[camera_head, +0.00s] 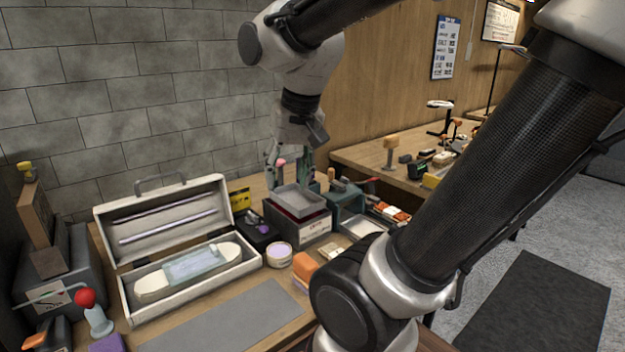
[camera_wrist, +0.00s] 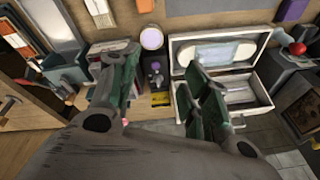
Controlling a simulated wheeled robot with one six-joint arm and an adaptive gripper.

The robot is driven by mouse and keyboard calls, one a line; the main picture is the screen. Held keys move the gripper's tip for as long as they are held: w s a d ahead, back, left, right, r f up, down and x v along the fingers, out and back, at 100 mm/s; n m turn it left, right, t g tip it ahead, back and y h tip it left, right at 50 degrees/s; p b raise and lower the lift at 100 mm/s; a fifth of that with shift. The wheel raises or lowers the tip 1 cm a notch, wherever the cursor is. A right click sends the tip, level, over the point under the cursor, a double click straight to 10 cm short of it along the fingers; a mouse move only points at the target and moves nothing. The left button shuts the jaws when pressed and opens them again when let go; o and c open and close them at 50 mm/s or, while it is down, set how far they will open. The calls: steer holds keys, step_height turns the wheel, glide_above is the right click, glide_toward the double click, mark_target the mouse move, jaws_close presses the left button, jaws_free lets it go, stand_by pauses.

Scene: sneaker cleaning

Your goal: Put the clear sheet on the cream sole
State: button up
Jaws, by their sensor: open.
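The cream sole (camera_head: 153,287) lies lengthwise in the open white case (camera_head: 130,318). A pale, see-through bluish sheet (camera_head: 195,264) lies flat over the middle of the sole; the sole's two rounded ends show past it. In the wrist view the sole (camera_wrist: 246,52) and the sheet (camera_wrist: 212,53) show at upper right, inside the case.
The grey tray (camera_head: 298,196) sits on a box (camera_head: 300,232) below my gripper. The case's raised lid (camera_head: 165,222) stands behind the sole. A round lilac-topped jar (camera_head: 279,255), an orange block (camera_head: 303,264) and a red-knobbed tool (camera_head: 93,312) stand nearby. A grey mat (camera_head: 230,320) lies clear in front.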

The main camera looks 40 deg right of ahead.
steer(key=s+d+n+t, duration=0.1)
steer(key=s+d+n, duration=0.1)
steer(key=s+n, duration=0.2)
steer(key=shift+s+n, duration=0.3)
steer(key=shift+s, duration=0.5)
steer(key=shift+d+f, duration=0.1)
